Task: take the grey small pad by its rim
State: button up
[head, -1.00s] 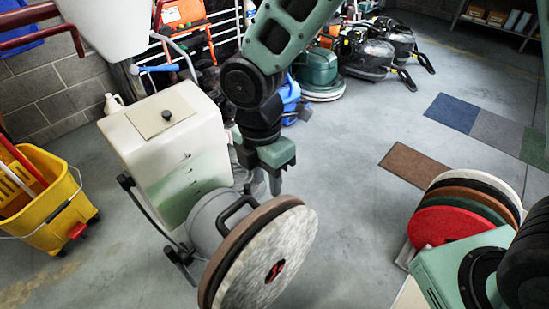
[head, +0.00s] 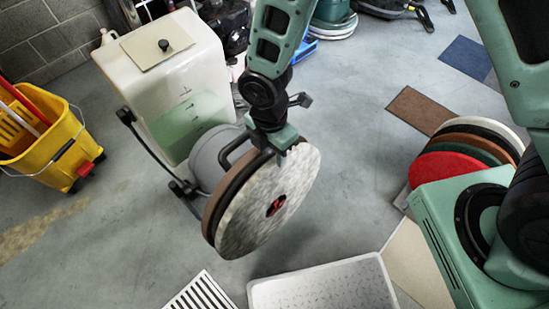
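The grey small pad (head: 265,215) is a mottled pale grey disc with a red and black centre. It stands steeply tilted on the front of the floor machine, its face toward the lower right. A brown disc (head: 211,212) shows behind it at the left edge. My gripper (head: 281,158) is at the pad's upper rim, pointing down, with a fingertip overlapping the top of the pad's face. The far finger is hidden, so I cannot tell whether the fingers are closed on the rim or only around it.
The floor machine's white tank (head: 165,80) and black handle (head: 232,145) stand close behind. A white tray (head: 322,288) and a slatted grate (head: 200,293) lie in front. A rack of coloured pads (head: 450,166) is at right, a yellow bucket (head: 45,150) at left.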

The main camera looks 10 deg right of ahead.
aim_at(274, 161)
jog(key=shift+s+f, duration=0.1)
jog(key=shift+f, duration=1.55)
grip_shut()
jog(key=s+d+r, duration=0.1)
jog(key=s+d, duration=0.3)
jog(key=s, duration=0.2)
jog(key=shift+s+d, duration=0.15)
